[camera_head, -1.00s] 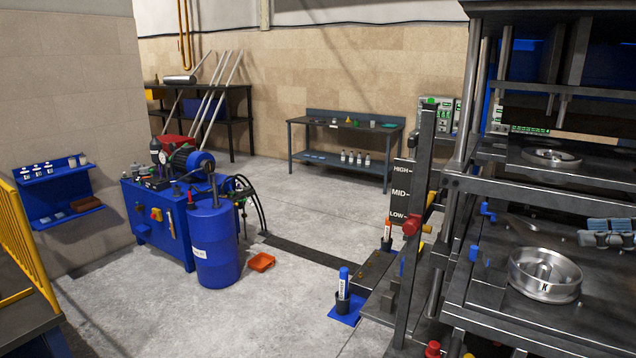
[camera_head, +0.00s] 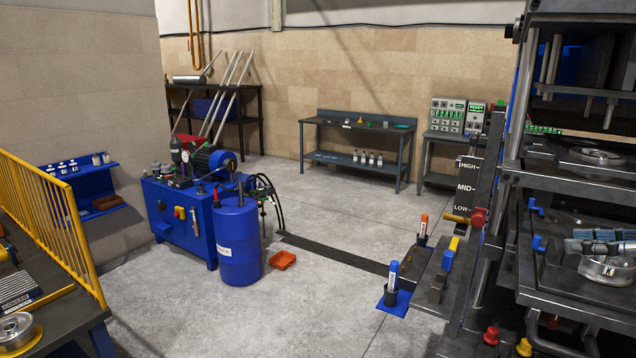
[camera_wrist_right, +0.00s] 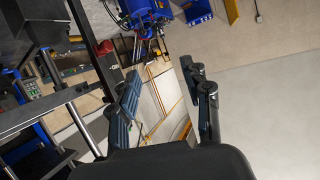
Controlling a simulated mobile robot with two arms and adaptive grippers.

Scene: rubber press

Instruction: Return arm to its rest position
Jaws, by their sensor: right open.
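My right gripper (camera_head: 598,243) shows at the right edge of the head view, its grey-blue fingers in front of the press. It overlaps the upper part of a round metal mould (camera_head: 607,270) on the lower press plate; I cannot tell the gap in depth. In the right wrist view the two fingers of my right gripper (camera_wrist_right: 168,98) stand well apart, with nothing between them but the distant floor and the equipment beyond. The rest of my right arm is outside the head view. My left gripper is in neither view.
The press posts (camera_head: 519,100) stand left of the gripper, close to the plates. A second round metal part (camera_head: 600,156) lies on the upper plate. A blue barrel (camera_head: 238,245), a yellow railing (camera_head: 50,215) and a back bench (camera_head: 360,125) stand farther off.

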